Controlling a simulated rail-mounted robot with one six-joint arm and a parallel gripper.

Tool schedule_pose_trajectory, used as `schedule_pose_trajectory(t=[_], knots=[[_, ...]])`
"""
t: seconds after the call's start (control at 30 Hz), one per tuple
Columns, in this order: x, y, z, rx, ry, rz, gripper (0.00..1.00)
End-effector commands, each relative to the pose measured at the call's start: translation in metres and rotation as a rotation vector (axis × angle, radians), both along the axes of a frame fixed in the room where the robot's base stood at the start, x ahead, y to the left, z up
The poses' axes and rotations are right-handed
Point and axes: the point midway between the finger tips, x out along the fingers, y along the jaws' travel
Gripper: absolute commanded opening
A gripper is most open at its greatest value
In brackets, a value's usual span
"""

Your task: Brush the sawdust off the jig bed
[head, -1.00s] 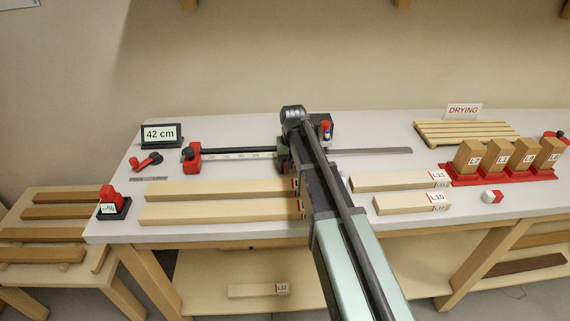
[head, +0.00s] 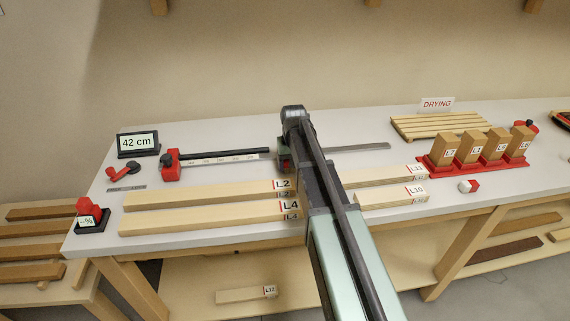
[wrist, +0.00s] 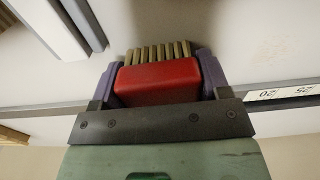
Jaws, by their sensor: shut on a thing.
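In the wrist view my gripper (wrist: 158,78) is shut on a brush with a red block (wrist: 158,84) and tan bristles (wrist: 160,51). The bristles point toward the pale surface; whether they touch it I cannot tell. In the head view the jig has a black rail (head: 230,152), a pale scale (head: 222,159) and a red stop block (head: 170,165) at its left end. The scale also shows at the right of the wrist view (wrist: 282,94). Faint pinkish marks (wrist: 273,50) on the pale surface may be sawdust. My arm hides the brush in the head view.
Boards L2 (head: 220,193) and L4 (head: 210,216) lie in front of the jig. Boards L11 (head: 385,175) and L10 (head: 390,197) lie right of my arm. A red rack (head: 480,164) of upright blocks and a slatted drying rack (head: 440,126) stand further right. A "42 cm" display (head: 138,143) stands left.

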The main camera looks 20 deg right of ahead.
Motion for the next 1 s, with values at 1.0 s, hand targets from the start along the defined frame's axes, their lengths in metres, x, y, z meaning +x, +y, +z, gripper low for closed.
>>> schedule_pose_trajectory(t=[1.0], knots=[[0.009,0.038,-0.002,0.000,0.000,0.002,0.40]])
